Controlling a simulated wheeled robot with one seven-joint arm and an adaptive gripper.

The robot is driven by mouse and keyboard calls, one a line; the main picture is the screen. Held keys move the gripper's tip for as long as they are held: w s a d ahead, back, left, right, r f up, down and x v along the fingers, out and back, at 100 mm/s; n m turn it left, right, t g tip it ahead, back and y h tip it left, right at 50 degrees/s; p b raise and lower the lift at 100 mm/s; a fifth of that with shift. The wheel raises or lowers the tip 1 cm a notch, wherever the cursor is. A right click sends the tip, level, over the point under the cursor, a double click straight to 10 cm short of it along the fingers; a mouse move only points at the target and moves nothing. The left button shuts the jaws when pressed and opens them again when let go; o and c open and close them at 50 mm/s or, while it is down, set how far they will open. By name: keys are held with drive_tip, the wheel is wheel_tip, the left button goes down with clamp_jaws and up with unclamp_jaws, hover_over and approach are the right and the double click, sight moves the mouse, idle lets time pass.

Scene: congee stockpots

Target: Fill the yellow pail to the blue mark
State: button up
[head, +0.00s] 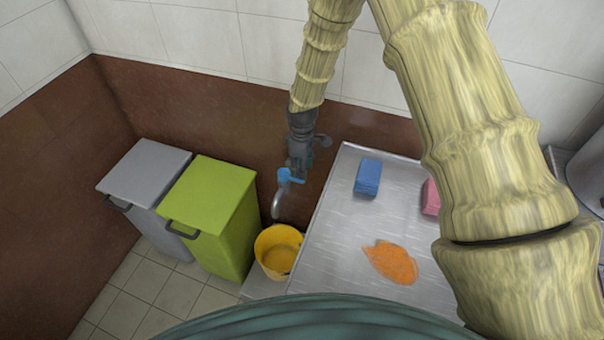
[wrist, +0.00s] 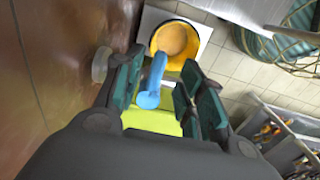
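The yellow pail (head: 264,243) stands on a light slab below the tap; it also shows in the wrist view (wrist: 190,66). Its inside looks tan-yellow; I cannot make out a water level or the blue mark. The grey tap spout (head: 278,205) points down toward the pail, and no stream is visible. The tap's blue handle (head: 290,175) is right below my gripper (head: 299,165). In the wrist view the blue handle (wrist: 151,88) lies between my gripper's teal-padded fingers (wrist: 160,88), which stand apart with a gap on each side.
A lime-green bin (head: 215,195) and a grey bin (head: 148,172) stand left of the pail. A metal table (head: 335,235) at the right bears a blue sponge (head: 368,177), a pink block (head: 431,198) and an orange spill (head: 390,262). A brown wall is close behind the tap.

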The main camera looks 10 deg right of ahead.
drive_tip(key=shift+f+p, duration=0.45)
drive_tip(key=shift+f, duration=1.85)
clamp_jaws()
